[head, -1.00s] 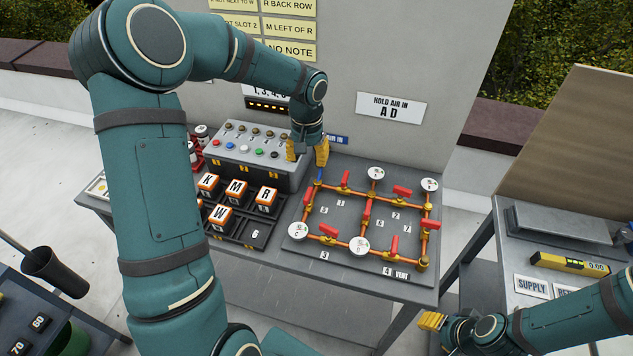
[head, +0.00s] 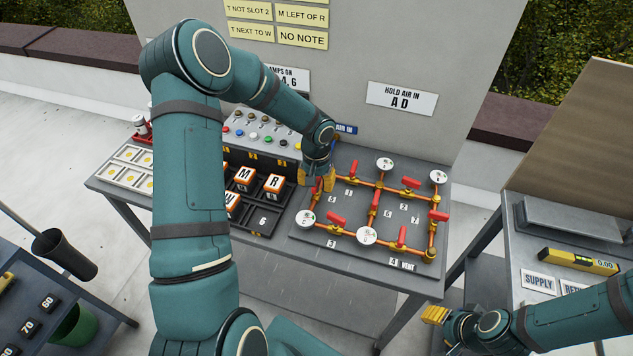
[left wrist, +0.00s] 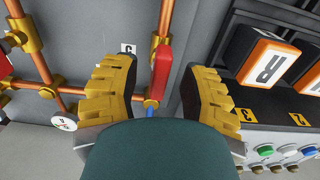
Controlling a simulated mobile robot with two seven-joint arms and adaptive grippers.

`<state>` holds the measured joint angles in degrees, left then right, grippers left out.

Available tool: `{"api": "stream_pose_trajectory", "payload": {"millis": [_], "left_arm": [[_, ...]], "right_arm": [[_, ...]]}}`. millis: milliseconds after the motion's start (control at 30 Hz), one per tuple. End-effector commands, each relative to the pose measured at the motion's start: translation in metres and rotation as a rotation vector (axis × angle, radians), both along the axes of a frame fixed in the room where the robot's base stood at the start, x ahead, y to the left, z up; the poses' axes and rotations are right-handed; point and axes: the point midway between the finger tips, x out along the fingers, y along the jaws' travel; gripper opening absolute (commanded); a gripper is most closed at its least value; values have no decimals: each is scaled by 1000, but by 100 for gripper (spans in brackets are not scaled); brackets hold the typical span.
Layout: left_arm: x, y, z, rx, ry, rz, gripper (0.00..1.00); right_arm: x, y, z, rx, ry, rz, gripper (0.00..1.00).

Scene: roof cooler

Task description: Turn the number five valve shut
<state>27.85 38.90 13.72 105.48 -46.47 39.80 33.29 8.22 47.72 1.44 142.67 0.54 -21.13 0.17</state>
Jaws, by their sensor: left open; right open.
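The valve board (head: 345,247) carries copper pipes, several red-handled valves and round white gauges. The valve on its left pipe, beside a tag that looks like 5, has a red handle (left wrist: 162,72) roughly in line with the pipe. My left gripper (head: 317,184) is low over this valve and hides most of it in the head view. In the left wrist view its open fingers (left wrist: 165,95) stand either side of the handle, with gaps visible on both sides. My right gripper (head: 434,315) is open and empty, off the table's front right.
A tray (head: 262,222) with letter blocks lies just left of the board, close to my left gripper. Behind it is a grey switch box (head: 262,142). A second table (head: 530,235) with a yellow level (head: 580,262) stands at right.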

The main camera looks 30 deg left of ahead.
Motion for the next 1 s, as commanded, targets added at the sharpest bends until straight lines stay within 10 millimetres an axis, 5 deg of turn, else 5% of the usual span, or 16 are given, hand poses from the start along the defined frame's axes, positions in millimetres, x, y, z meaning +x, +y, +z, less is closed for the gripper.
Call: {"api": "stream_pose_trajectory", "payload": {"millis": [267,400,1000], "left_arm": [[0,0,-1,0,0,0,43],[0,0,-1,0,0,0,0],[0,0,-1,-1,2,-88,0]], "right_arm": [[0,0,0,0,0,0,47],[0,0,0,0,0,0,47],[0,0,-1,0,0,0,47]]}}
